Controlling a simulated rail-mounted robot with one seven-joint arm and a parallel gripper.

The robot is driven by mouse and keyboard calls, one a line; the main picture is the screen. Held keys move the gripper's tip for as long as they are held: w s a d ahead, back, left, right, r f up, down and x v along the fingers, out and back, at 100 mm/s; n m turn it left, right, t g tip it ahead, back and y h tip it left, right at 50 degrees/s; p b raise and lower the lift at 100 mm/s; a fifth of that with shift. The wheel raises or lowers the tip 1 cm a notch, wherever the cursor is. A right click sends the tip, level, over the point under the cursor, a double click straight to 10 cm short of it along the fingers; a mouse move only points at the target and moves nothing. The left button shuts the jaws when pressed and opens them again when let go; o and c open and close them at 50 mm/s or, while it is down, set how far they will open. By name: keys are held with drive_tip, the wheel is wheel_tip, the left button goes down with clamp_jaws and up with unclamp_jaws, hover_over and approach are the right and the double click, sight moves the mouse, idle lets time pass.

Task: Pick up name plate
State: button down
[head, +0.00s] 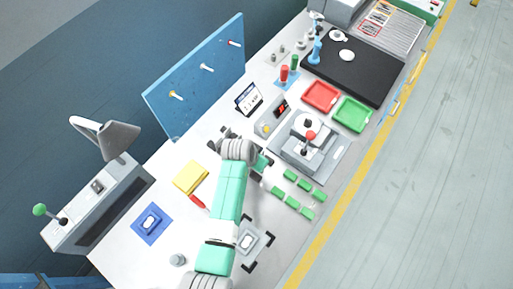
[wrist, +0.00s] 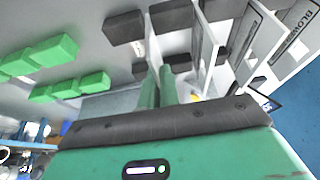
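White upright plates stand between dark grey blocks in the wrist view. One plate (wrist: 262,38) at the upper right carries dark lettering that reads "BLOW" before it is cut off. Another white plate (wrist: 206,38) stands left of it, and a thin one (wrist: 151,38) is seen edge-on. I cannot tell for sure which is the name plate. My gripper (wrist: 157,72) has two green fingers a narrow gap apart, close to the thin plate's edge; contact is not clear. In the head view, my arm mostly hides the plates and my gripper (head: 262,163).
Green blocks (head: 291,198) lie right of my arm. A grey fixture with a red knob (head: 310,135) stands beyond them. A desk calendar (head: 248,99) and a blue pegboard (head: 200,75) are behind. A yellow pad (head: 190,177) and red pen (head: 197,201) lie left.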

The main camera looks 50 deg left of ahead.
drive_tip(key=shift+r, duration=0.65)
wheel_tip(320, 180, up, 3)
drive_tip(key=shift+f+p, duration=0.2)
drive_tip(key=shift+p, duration=0.2)
drive_tip(key=s+d, duration=0.3)
drive_tip(key=s, duration=0.4)
drive_tip(key=s+d+r+p, duration=0.1)
drive_tip(key=s+d, duration=0.3)
drive_tip(key=s, duration=0.3)
drive_tip(key=shift+s+p, duration=0.2)
drive_tip(key=shift+p, duration=0.1)
